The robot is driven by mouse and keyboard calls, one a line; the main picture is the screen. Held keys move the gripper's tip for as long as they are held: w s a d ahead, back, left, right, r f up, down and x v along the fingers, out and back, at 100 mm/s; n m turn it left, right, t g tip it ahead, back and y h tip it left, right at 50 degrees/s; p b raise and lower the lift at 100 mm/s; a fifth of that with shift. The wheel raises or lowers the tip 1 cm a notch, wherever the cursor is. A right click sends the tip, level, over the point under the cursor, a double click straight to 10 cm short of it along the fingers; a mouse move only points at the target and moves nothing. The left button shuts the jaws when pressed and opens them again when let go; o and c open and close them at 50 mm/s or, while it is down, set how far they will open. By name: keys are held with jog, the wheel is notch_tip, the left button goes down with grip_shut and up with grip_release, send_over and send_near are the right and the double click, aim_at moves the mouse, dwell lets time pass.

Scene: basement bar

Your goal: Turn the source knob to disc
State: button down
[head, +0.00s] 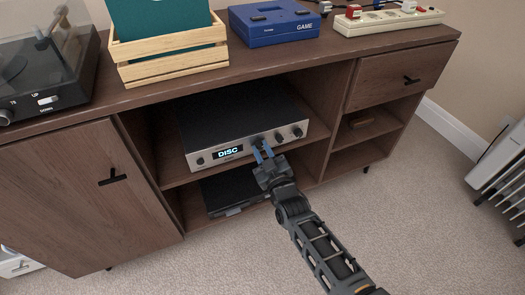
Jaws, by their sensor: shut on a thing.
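The amplifier (239,117), black on top with a silver front, sits on the upper shelf of the open cabinet bay. Its small display (229,152) reads "DISC". Several dark knobs line the front; one knob (278,137) shows just right of my fingers and another (297,131) further right.
A dark flat device (232,190) lies on the shelf below. The wooden cabinet (330,60) carries a turntable (45,65), a wooden crate (172,57), a blue GAME console (273,24) and a power strip (390,20). Carpet (420,220) in front is clear; a radiator (505,175) stands right.

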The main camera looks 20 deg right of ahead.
jog(key=c, duration=1)
grip_release()
jog(key=shift+o, duration=0.2)
jog(key=s+p, duration=0.1)
jog(key=s, duration=0.7)
jog(key=shift+f+p, duration=0.2)
jog(key=shift+p, duration=0.2)
jog(key=shift+w+a, duration=0.1)
jog(key=s+m+g, duration=0.1)
jog(key=s, duration=1.8)
jog(key=s+r+m+g, duration=0.1)
jog(key=s+r, duration=0.3)
jog(key=s, duration=0.4)
jog(key=s+r+g, duration=0.1)
jog(key=s+r, duration=0.3)
jog(key=s, duration=0.3)
jog(key=s+r+m, duration=0.1)
jog(key=s+r, duration=0.7)
jog(key=r, duration=0.4)
notch_tip(320, 180, up, 18)
jog(key=p, duration=1.8)
jog(key=shift+s+d+g+y, duration=0.2)
jog(key=shift+s+g+y, duration=0.1)
jog(key=shift+g, duration=0.1)
